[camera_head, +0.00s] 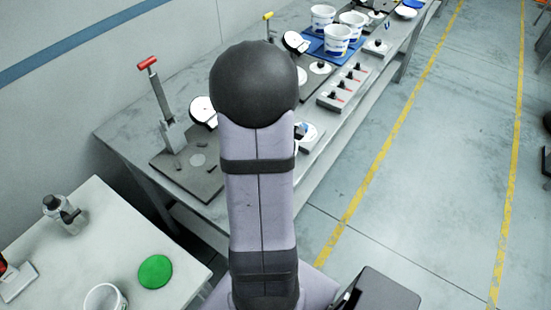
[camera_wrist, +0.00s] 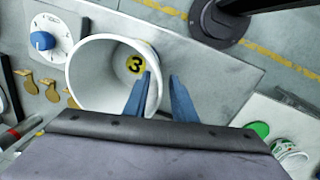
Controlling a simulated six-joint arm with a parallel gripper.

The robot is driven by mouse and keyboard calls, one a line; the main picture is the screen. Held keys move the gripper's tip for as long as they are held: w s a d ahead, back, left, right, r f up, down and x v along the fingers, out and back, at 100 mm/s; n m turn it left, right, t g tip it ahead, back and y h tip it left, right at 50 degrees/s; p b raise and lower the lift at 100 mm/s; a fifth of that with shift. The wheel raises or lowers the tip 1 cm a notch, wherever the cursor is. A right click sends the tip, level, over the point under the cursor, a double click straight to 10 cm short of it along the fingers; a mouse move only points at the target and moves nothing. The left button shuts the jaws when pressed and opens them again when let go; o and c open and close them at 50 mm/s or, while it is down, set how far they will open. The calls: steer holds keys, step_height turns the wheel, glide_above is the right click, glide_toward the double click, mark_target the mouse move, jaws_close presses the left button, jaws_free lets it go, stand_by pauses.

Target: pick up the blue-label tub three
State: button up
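A white tub (camera_wrist: 88,72) with a yellow disc marked 3 inside it shows in the wrist view, its open mouth facing the camera. My gripper (camera_wrist: 160,77) is open, with two blue fingers apart. The left finger overlaps the tub's right inner side and the right finger lies beyond its rim, so they appear to straddle that wall. I cannot tell whether they touch it. In the head view my arm hides the gripper and this tub. Several blue-label tubs (camera_head: 337,42) stand farther back there.
A dial plate (camera_wrist: 52,22) with a blue knob is beside the tub. Brass tabs (camera_wrist: 50,90) lie below it. A side table (camera_head: 50,255) holds a green disc (camera_head: 155,272), a bottle (camera_head: 65,215) and a white tub (camera_head: 105,298). A red-handled lever press (camera_head: 172,128) stands on the bench.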

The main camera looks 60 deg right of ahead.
steer(key=shift+d+f+p, duration=0.15)
steer(key=shift+f+p, duration=0.2)
steer(key=shift+f, duration=0.8)
steer(key=shift+d+f+p, duration=0.1)
steer(key=shift+f+p, duration=0.25)
steer(key=shift+f, duration=0.8)
jaws_close()
